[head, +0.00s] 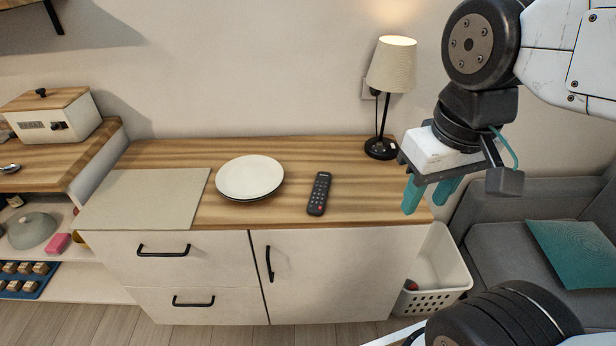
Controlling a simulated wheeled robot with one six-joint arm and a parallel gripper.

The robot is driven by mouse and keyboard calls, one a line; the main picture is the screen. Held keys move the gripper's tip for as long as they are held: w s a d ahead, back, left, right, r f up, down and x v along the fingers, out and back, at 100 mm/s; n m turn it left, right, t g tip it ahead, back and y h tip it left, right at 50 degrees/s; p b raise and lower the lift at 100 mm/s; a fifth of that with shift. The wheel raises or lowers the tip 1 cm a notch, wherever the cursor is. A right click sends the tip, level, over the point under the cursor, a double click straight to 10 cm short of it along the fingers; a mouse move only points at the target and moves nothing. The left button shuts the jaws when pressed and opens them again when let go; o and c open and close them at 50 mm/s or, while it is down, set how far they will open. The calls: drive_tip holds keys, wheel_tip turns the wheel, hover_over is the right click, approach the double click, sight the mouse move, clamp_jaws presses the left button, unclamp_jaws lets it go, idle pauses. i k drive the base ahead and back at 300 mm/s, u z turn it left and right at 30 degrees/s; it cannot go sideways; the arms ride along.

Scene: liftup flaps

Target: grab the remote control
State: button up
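The remote control (319,194) is black with small buttons and lies on the wooden top of the cabinet (310,150), right of the plates. My gripper (428,196) has two teal fingers pointing down. It is in front of the right end of the cabinet top, to the right of the remote and apart from it. A gap shows between the two fingers, and nothing is seen between them.
Stacked white plates (249,177) lie left of the remote, beside a grey mat (145,198). A lamp (385,100) stands at the back right of the top. A white basket (436,275) and a grey sofa (500,225) are at the right. The wood around the remote is clear.

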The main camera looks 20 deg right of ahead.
sight(317, 204)
drive_tip(key=u, duration=2.1)
drive_tip(key=i, duration=2.15)
drive_tip(key=z, duration=2.8)
